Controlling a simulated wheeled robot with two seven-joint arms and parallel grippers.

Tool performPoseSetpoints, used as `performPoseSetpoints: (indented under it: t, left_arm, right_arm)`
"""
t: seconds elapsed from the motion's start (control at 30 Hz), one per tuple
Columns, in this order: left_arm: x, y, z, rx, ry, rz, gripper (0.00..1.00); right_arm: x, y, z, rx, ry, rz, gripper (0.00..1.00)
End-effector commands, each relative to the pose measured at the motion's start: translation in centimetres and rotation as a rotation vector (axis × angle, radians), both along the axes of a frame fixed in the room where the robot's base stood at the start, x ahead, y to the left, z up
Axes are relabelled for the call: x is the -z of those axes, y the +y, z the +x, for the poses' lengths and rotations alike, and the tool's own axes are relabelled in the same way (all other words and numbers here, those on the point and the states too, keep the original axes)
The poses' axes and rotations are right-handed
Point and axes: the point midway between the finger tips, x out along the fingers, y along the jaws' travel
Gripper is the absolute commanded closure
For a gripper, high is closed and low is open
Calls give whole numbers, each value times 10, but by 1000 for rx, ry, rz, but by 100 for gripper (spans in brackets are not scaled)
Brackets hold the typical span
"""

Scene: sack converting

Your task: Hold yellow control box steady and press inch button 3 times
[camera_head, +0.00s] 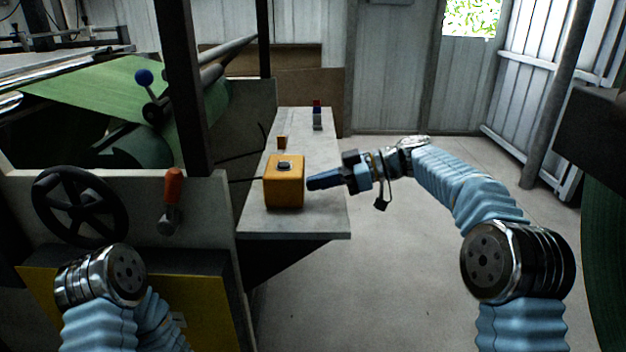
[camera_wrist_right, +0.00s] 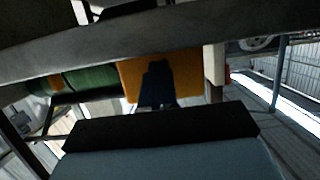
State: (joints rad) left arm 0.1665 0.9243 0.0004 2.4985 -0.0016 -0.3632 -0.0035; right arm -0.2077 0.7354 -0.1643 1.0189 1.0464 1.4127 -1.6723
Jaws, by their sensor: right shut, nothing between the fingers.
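The yellow control box (camera_head: 284,184) stands upright on a narrow grey shelf (camera_head: 310,222). Its dark inch button (camera_head: 284,165) sits on the top face. My right gripper (camera_head: 311,183) is shut and empty, just right of the box with its fingertips pointing at the side face. Whether the tips touch the box I cannot tell. In the right wrist view the dark fingers (camera_wrist_right: 157,88) show in front of the box's yellow-orange face (camera_wrist_right: 186,74). My left arm shows at the lower left, but its gripper is not in view.
A black handwheel (camera_head: 78,206) and a red-handled lever (camera_head: 173,190) are on the machine at left. The floor (camera_head: 400,265) right of the shelf is clear.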

Motion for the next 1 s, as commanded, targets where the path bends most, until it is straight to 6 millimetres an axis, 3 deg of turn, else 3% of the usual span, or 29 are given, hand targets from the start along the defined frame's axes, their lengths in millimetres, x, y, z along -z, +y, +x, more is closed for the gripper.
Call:
performPoseSetpoints:
  t: [0.07,0.6,0.8,1.0]
  left_arm:
    - [0,0,0,0,0,0,100]
    - [0,0,0,0,0,0,100]
    - [0,0,0,0,0,0,100]
    - [-12,-2,0,3,1,-2,69]
  right_arm:
    - [0,0,0,0,0,0,96]
    - [0,0,0,0,0,0,15]
    - [0,0,0,0,0,0,15]
    - [-12,0,0,0,0,0,15]
